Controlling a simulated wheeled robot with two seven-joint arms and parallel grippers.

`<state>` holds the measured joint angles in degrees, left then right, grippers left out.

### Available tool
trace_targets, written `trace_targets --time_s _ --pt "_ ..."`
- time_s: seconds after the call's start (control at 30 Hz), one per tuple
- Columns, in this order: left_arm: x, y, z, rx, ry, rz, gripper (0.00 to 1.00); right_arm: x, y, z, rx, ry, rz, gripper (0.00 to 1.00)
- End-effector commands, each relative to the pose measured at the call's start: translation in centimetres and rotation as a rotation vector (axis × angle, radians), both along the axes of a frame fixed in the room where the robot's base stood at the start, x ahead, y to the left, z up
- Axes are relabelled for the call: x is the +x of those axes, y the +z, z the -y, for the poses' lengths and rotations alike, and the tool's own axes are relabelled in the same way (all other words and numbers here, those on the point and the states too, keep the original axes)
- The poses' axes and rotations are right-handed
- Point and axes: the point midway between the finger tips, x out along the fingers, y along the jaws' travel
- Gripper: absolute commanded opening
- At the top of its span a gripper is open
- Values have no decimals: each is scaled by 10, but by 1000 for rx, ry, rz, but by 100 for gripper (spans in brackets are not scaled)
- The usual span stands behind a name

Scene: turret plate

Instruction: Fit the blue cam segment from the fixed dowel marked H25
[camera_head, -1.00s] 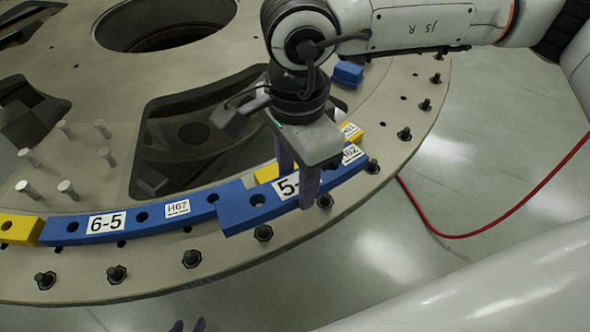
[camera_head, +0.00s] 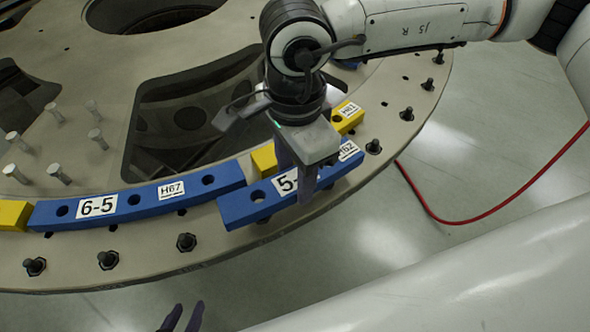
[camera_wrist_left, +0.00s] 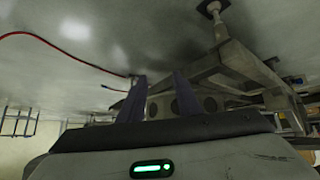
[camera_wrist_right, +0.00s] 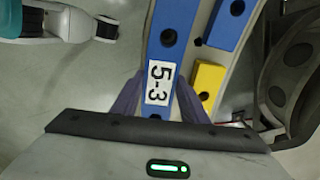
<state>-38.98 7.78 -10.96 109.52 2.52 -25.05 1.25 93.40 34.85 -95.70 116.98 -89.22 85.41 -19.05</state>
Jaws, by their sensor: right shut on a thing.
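A blue cam segment (camera_head: 237,207), marked 5-3 in the right wrist view (camera_wrist_right: 173,45) and H62 on its far end, is at the plate's outer rim. My right gripper (camera_head: 297,180) is shut on it across the middle, fingers on either side. I cannot tell whether it touches the plate. It lies outward of the end of another blue segment (camera_head: 140,205), marked 6-5 and H67, which sits on the plate. My left gripper (camera_head: 184,316) is open and empty at the bottom edge; its fingers also show apart in the left wrist view (camera_wrist_left: 158,98). No H25 mark is readable.
Yellow segments (camera_head: 347,118) lie just inward of the held segment; another (camera_head: 14,214) is at far left. Dark bolts (camera_head: 187,242) line the plate's rim (camera_head: 225,255). Several upright pins (camera_head: 58,173) stand at left. A red cable (camera_head: 440,218) lies on the floor.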

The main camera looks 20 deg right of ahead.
Motion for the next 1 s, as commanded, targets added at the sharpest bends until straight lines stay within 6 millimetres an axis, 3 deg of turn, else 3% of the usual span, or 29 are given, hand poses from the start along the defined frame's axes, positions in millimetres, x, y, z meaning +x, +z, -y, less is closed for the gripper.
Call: trace_targets --time_s 0.43,1.0 --pt "-3 -27 3 2 -8 -8 31 0 -25 0 1 0 1 7" --pt "0 -28 10 -4 -19 -2 31 0 -33 0 1 0 2 7"
